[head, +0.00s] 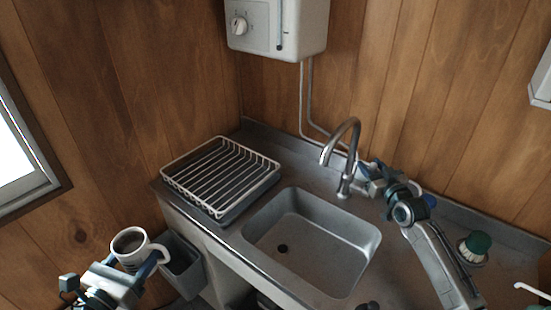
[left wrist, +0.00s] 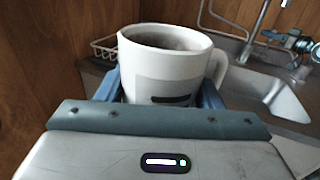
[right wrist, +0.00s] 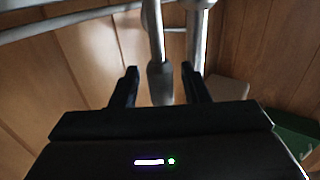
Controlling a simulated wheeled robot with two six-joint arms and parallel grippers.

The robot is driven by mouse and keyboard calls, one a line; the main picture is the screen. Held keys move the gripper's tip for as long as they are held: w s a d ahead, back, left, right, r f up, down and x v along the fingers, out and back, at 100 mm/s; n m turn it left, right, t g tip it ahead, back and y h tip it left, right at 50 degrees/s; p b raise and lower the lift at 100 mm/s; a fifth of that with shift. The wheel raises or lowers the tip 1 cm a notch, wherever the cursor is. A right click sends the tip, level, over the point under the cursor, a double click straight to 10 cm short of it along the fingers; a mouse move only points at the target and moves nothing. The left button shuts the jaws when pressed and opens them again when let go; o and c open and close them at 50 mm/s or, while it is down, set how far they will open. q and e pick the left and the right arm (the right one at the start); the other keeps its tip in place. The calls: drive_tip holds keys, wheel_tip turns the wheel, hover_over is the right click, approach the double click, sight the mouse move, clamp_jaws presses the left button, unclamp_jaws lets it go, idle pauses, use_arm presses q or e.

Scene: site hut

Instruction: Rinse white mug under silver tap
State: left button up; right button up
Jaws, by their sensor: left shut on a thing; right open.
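The white mug (head: 141,258) is upright, with a grey band and a dark inside, at the lower left of the head view. My left gripper (left wrist: 160,90) is shut on the mug (left wrist: 165,62), its blue fingers on either side. The mug is left of the counter, away from the sink. The silver tap (head: 345,170) has a curved spout over the back of the steel sink (head: 325,243). My right gripper (head: 364,174) is open just right of the tap's base. In the right wrist view a metal rod (right wrist: 160,75) stands between its fingers; contact cannot be told. No water stream shows.
A wire dish rack (head: 191,190) stands left of the sink. A grey bin (head: 181,268) hangs by the counter's left end. A green brush (head: 476,245) lies at right. A white water heater (head: 280,30) and pipes are on the wall. The sink looks empty.

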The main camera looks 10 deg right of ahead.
use_arm(q)
drive_tip(key=shift+f, duration=0.1)
use_arm(e)
drive_tip(key=shift+w+a, duration=0.15)
drive_tip(key=shift+w, duration=0.3)
